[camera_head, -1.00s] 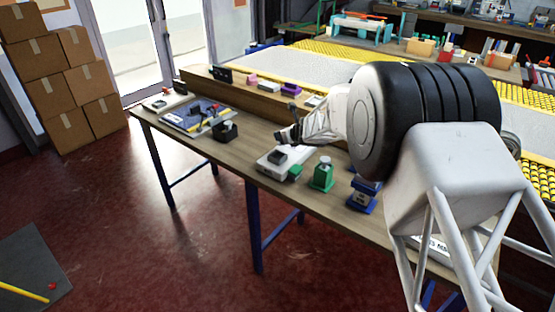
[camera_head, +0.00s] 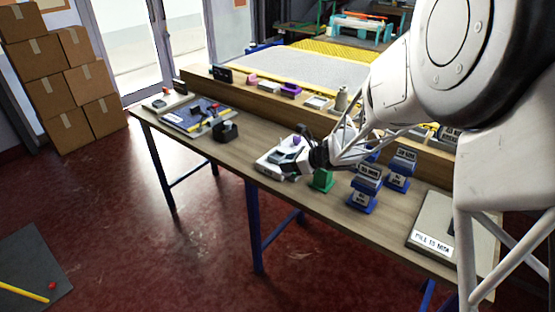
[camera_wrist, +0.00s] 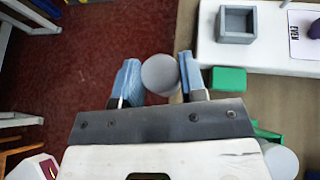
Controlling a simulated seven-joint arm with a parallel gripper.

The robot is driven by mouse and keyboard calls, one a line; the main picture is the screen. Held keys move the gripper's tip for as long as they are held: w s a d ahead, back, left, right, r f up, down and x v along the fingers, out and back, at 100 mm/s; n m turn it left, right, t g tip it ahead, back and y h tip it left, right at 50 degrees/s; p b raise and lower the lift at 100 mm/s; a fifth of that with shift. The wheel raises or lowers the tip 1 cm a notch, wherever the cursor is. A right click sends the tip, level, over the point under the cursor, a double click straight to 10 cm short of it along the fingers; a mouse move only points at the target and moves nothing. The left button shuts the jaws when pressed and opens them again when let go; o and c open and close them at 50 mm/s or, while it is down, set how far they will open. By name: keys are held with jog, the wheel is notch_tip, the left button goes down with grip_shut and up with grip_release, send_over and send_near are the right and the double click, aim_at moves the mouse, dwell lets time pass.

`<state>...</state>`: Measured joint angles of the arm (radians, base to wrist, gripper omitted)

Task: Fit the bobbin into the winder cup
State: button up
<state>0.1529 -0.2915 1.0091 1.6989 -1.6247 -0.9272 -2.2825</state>
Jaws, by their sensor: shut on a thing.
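The bobbin, a plain grey cylinder (camera_wrist: 160,73), is between the two blue fingertips of my gripper (camera_wrist: 160,80) in the wrist view. My gripper is shut on it, and its round end faces the camera. The winder cup (camera_wrist: 237,38) is a grey, square, open-topped box on a white base (camera_wrist: 260,58). It lies up and right of the bobbin, apart from it, and looks empty. In the head view my gripper (camera_head: 294,168) is at the front of the white base (camera_head: 265,166) and partly covers it. I cannot pick out the bobbin there.
A green block (camera_wrist: 228,79) sits beside the base; a green stand (camera_head: 323,181) is right of my gripper. Blue labelled stands (camera_head: 362,199) are further right. A black holder (camera_head: 225,132) is to the left. The table's front edge is close, with red floor (camera_wrist: 70,70) beyond.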

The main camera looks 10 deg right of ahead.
jog(key=shift+s, duration=0.5)
jog(key=shift+w, duration=0.15)
jog(key=w, duration=0.5)
jog(key=w+f, duration=0.1)
jog(key=w, duration=0.4)
jog(key=w+a, duration=0.1)
jog(key=w, duration=0.4)
jog(key=shift+w+f, duration=0.25)
jog(key=shift+w, duration=0.15)
jog(key=shift+f, duration=1.75)
jog(key=shift+f, duration=0.1)
jog(key=o, duration=0.9)
